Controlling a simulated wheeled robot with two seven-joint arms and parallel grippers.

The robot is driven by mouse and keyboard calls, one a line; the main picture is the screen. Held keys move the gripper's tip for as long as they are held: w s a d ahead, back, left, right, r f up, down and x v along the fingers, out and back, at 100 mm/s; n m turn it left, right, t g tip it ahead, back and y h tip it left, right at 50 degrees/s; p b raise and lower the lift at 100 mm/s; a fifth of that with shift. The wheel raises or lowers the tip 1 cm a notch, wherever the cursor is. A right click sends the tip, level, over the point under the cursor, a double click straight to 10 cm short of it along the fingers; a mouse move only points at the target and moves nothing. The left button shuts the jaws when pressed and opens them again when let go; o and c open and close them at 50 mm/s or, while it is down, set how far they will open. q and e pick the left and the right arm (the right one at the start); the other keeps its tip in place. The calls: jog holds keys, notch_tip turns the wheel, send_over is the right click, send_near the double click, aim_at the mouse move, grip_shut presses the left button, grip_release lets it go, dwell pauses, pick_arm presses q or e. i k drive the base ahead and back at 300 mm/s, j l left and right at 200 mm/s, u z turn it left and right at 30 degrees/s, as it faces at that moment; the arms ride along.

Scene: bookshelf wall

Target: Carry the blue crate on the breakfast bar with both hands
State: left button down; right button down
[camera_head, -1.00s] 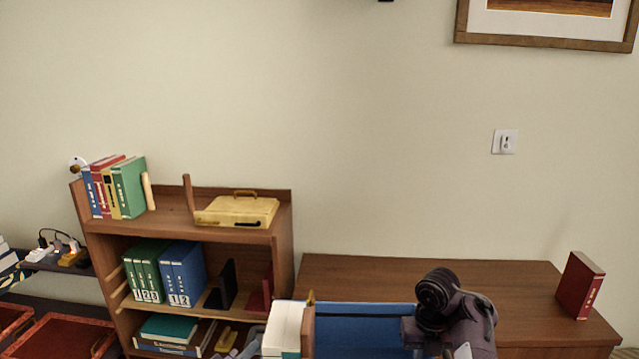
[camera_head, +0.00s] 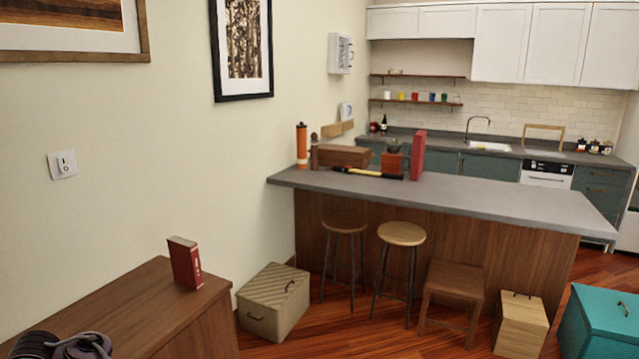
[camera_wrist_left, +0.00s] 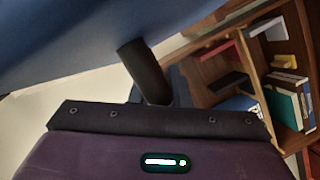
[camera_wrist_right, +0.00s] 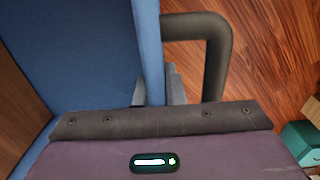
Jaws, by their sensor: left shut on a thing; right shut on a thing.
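The blue crate is out of the head view. In the left wrist view its blue side (camera_wrist_left: 85,35) fills the upper left, and a dark bar, seemingly its handle (camera_wrist_left: 145,70), runs down to my left gripper (camera_wrist_left: 152,98), which is shut on the crate. In the right wrist view the crate's blue wall (camera_wrist_right: 85,60) reaches my right gripper (camera_wrist_right: 155,95), also shut on it, with a dark bent handle (camera_wrist_right: 212,55) beside it. The gripped contacts are mostly hidden. The grey-topped breakfast bar (camera_head: 455,198) stands across the room in the head view.
A brown cabinet (camera_head: 135,305) with a red book (camera_head: 185,262) is near left. A beige box (camera_head: 273,300), two stools (camera_head: 401,235), a wooden chair (camera_head: 452,290), a wooden box (camera_head: 520,322) and a teal box (camera_head: 603,322) stand before the bar. Its right top is clear; its left holds items.

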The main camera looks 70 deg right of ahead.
aim_at(370, 182)
jog(key=z, duration=2.75)
jog(key=i+j+z, duration=0.3)
jog(key=i, duration=0.3)
jog(key=i+j, duration=0.75)
jog(key=i, duration=0.15)
jog(key=i+j, duration=0.8)
jog(key=i, duration=0.15)
